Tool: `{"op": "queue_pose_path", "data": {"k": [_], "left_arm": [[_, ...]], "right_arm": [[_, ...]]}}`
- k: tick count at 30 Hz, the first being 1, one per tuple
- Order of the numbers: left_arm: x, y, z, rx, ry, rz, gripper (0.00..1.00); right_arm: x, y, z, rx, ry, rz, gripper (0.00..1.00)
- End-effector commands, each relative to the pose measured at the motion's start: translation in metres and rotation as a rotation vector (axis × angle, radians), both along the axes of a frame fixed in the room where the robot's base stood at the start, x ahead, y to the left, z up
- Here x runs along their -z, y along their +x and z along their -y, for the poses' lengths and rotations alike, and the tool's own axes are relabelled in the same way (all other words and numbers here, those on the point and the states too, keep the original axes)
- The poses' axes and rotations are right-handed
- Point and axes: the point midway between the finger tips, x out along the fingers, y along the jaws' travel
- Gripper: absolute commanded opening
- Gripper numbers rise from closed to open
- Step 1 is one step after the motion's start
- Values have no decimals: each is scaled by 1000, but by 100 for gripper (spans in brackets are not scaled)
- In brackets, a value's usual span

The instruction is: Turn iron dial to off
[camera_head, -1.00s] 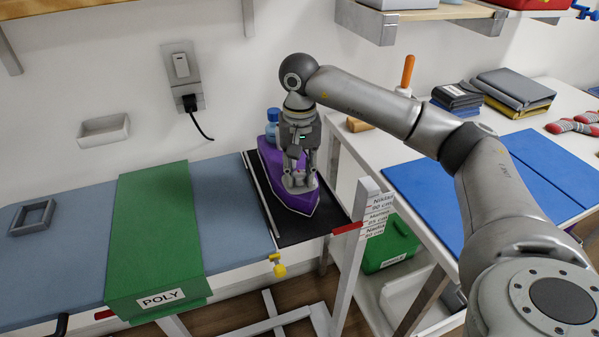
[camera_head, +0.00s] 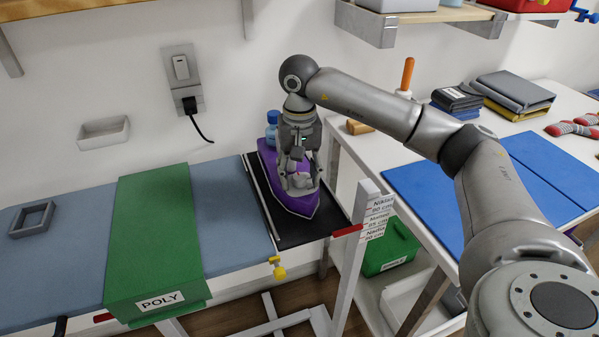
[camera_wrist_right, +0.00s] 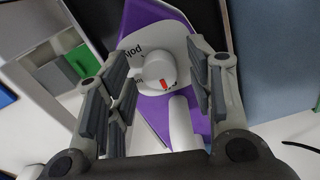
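The purple iron (camera_head: 300,207) rests on the black plate (camera_head: 292,238) at the right end of the ironing board. Its white dial (camera_wrist_right: 157,72) with a red mark sits on a pale face in the right wrist view. Part of the word "poly" is readable beside it; the other labels are mostly hidden or too small to read. My right gripper (camera_head: 299,183) is over the iron, pointing down. In the wrist view, this gripper (camera_wrist_right: 158,85) is open, its fingers on either side of the dial with gaps visible. My left gripper is not in view.
A blue-capped bottle (camera_head: 272,127) stands behind the iron. A white table (camera_head: 365,160) is to the right. A wall socket (camera_head: 185,80) with a black cord is behind.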

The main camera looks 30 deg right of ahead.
Motion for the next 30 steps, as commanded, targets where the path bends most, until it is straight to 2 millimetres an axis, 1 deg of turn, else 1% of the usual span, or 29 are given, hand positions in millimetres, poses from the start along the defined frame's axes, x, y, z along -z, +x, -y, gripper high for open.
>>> {"op": "queue_pose_path", "data": {"k": [5, 8, 11, 18, 21, 25, 30], "left_arm": [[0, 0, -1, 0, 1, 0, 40], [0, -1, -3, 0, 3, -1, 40], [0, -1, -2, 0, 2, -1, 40], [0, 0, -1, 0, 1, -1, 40], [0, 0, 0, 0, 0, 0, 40], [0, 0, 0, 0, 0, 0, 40], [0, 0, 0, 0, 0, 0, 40]], "right_arm": [[1, 0, 0, 0, 0, -1, 49], [-3, 0, 0, 0, 0, 0, 49], [-13, 1, 0, 0, 0, 1, 49], [-54, 1, 0, 0, 0, 2, 49], [-66, 1, 0, 0, 0, 1, 49], [-74, 0, 0, 0, 0, -1, 49], [-75, 0, 0, 0, 0, -1, 49]]}}
